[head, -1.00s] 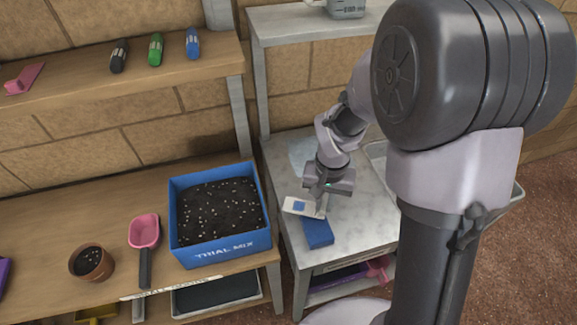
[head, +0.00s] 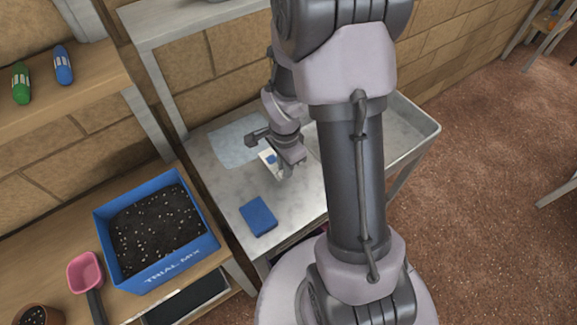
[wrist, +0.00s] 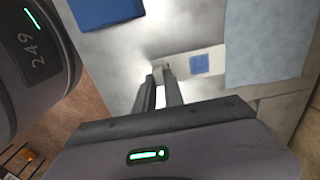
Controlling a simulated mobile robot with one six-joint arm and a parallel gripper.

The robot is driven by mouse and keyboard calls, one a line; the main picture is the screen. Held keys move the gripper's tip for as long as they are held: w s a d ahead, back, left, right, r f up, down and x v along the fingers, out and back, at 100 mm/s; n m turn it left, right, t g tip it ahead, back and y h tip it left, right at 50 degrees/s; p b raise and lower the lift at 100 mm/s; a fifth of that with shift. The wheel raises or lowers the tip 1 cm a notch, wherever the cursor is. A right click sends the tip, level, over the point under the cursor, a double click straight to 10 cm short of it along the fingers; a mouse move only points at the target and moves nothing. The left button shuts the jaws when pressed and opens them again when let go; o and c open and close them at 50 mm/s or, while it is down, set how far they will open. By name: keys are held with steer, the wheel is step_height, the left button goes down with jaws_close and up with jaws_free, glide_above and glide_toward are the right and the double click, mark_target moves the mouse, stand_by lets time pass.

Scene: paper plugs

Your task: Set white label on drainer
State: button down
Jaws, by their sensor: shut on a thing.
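The white label (head: 265,156) is a small white card with a blue square. In the wrist view the label (wrist: 185,66) is between my fingertips, its blue square facing the camera. My gripper (head: 284,171) is shut on one end of it, over the grey metal table; the gap beneath cannot be judged. The fingers also show in the wrist view (wrist: 160,75). The rimmed metal tray on the right (head: 425,128) appears to be the drainer. My arm hides part of it.
A blue block (head: 258,216) lies on the table's near part, and a pale blue sheet (head: 238,142) at the back left. A blue box of soil (head: 207,243), a pink scoop (head: 86,270) and a wooden bench are to the left. A shelf (head: 190,20) stands above the table.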

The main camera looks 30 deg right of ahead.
steer(key=shift+w+d+f, duration=0.1)
steer(key=shift+w+d, duration=0.15)
steer(key=shift+d, duration=0.3)
steer(key=shift+w+d, duration=0.25)
steer(key=shift+d, duration=0.25)
steer(key=f+b, duration=0.1)
steer(key=f, duration=0.1)
steer(key=d+f+b, duration=0.1)
steer(key=f, duration=0.1)
steer(key=shift+w, duration=0.15)
steer(key=shift+r, duration=0.2)
steer(key=c, duration=1.9)
jaws_free()
steer(key=shift+f, duration=0.2)
steer(key=o, duration=0.5)
steer(key=shift+a+r, duration=0.1)
steer(key=shift+c, duration=0.2)
steer(key=shift+r, duration=0.1)
